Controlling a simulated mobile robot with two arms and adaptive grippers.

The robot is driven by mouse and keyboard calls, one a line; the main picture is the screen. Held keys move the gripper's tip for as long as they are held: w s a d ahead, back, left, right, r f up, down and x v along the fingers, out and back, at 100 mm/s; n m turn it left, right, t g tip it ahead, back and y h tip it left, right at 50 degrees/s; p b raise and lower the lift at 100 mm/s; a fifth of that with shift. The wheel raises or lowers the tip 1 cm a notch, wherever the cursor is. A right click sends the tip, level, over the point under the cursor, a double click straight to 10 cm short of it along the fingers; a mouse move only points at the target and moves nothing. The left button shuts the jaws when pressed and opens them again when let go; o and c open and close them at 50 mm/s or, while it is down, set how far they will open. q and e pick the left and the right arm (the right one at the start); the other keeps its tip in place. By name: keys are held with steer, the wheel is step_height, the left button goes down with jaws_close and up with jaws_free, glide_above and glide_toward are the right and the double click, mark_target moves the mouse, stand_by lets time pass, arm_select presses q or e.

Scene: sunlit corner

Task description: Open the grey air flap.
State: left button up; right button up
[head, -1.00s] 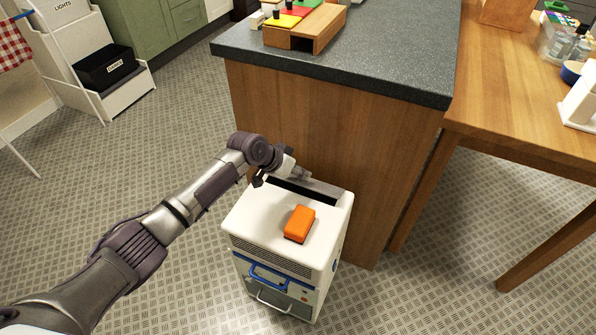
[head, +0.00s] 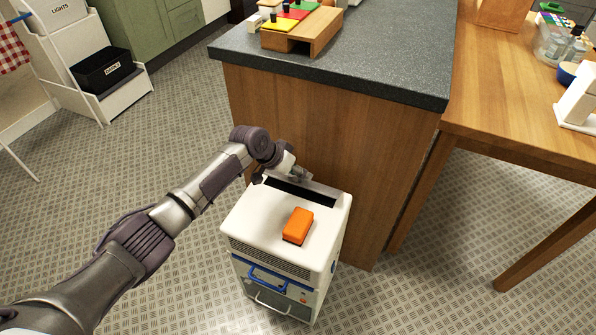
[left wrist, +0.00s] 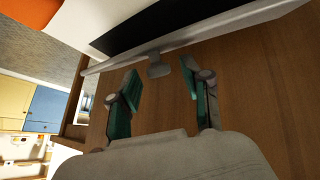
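The grey air flap (head: 322,187) is a narrow plate along the back edge of the white appliance's top. It stands raised behind a long dark slot (head: 300,193). In the left wrist view the flap (left wrist: 225,28) is a pale strip beside the black slot, with a small tab (left wrist: 160,69) on its edge. My left gripper (head: 298,175) is at the back of the appliance, by the flap. In the wrist view its two green-padded fingers (left wrist: 160,76) are apart, with the tab between their tips and gaps on both sides. My right gripper is out of view.
An orange block (head: 298,226) lies on top of the white appliance (head: 258,218). A wooden counter (head: 320,125) with a dark top stands close behind the flap. A wooden table (head: 530,130) is at the right. Floor is free at the left.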

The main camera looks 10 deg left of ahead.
arm_select(q)
steer(key=shift+r, duration=0.1)
steer(key=v, duration=1.2)
steer(key=shift+c, duration=0.3)
